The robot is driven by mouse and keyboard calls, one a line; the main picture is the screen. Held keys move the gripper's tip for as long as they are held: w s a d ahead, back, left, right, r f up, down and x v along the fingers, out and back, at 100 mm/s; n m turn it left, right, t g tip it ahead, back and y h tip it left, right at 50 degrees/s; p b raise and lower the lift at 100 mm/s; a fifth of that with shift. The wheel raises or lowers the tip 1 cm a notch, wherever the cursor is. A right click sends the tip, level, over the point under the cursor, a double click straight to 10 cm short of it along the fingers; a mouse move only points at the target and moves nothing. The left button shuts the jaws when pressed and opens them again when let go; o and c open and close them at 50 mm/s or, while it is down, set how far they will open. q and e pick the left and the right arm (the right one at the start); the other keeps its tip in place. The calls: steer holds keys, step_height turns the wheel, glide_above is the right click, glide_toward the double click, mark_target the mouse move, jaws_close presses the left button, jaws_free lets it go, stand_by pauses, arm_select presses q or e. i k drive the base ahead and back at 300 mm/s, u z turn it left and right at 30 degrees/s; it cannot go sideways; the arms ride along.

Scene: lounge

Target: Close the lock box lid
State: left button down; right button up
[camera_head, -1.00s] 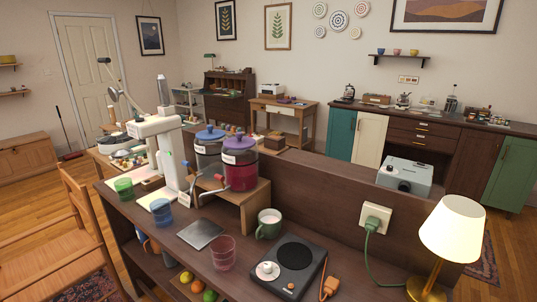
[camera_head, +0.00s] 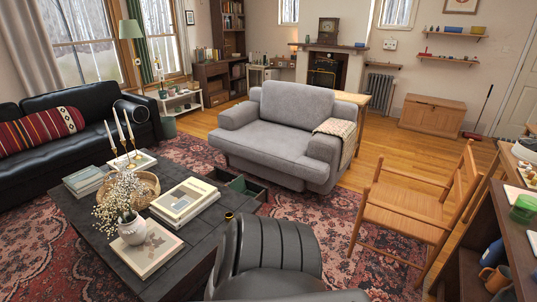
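I cannot make out a lock box for certain in the head view. An open dark green compartment, perhaps a drawer, (camera_head: 246,188) shows at the far right end of the black coffee table (camera_head: 75,222), in front of the grey armchair. I cannot tell what it holds. A low wooden chest (camera_head: 432,117) with its top shut stands against the far wall at right. Neither of my grippers is in view.
The grey armchair (camera_head: 278,125) stands in the middle. A black ribbed chair (camera_head: 268,250) is close at the bottom. A wooden chair (camera_head: 408,200) is at right, beside a shelf unit with a green glass (camera_head: 523,208). Patterned rug lies between them.

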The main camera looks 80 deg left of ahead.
mark_target(238, 185)
steer(key=u, duration=2.75)
steer(key=i, duration=0.45)
